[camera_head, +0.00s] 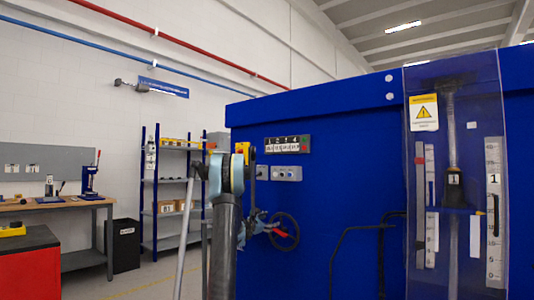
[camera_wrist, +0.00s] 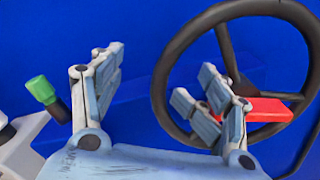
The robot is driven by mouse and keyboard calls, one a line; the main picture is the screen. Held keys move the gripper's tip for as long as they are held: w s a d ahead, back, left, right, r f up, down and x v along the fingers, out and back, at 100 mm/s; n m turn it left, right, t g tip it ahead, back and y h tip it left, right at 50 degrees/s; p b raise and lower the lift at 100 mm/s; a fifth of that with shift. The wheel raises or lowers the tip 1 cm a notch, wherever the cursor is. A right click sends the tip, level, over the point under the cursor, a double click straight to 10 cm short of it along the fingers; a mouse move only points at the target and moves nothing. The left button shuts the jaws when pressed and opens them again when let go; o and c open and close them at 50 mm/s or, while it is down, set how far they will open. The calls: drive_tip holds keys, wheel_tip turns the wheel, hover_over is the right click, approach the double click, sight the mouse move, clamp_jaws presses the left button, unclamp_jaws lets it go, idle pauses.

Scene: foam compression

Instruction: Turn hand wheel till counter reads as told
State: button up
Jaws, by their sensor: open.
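The dark hand wheel (camera_head: 297,237) stands on the blue machine's front, with a red part (camera_wrist: 262,108) at its spokes. In the wrist view the wheel's rim (camera_wrist: 158,92) fills the right half. My gripper (camera_head: 266,225) is open at the wheel's left side. In the wrist view my gripper's (camera_wrist: 162,85) left finger is left of the rim and its right finger overlaps the wheel's inside; I cannot tell whether either touches. A small panel with several digit windows (camera_head: 287,144), apparently the counter, sits above; it seems to show 1 2 3 4, but is too small to read surely.
A green-tipped lever (camera_wrist: 41,90) is left of my gripper in the wrist view. A black bent rail (camera_head: 345,235) stands right of the wheel. A clear guard (camera_head: 455,80) covers scales farther right. A shelf (camera_head: 175,185) and workbench (camera_head: 60,205) stand at left.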

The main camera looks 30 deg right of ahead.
drive_tip(key=shift+s, duration=0.25)
drive_tip(key=v, duration=0.5)
drive_tip(key=shift+s+a, duration=0.1)
drive_tip(key=shift+a, duration=0.25)
idle(0.4)
drive_tip(key=shift+s, duration=0.1)
drive_tip(key=m, duration=2)
approach(292, 220)
drive_tip(key=shift+x, duration=4.6)
drive_tip(key=shift+f, duration=0.1)
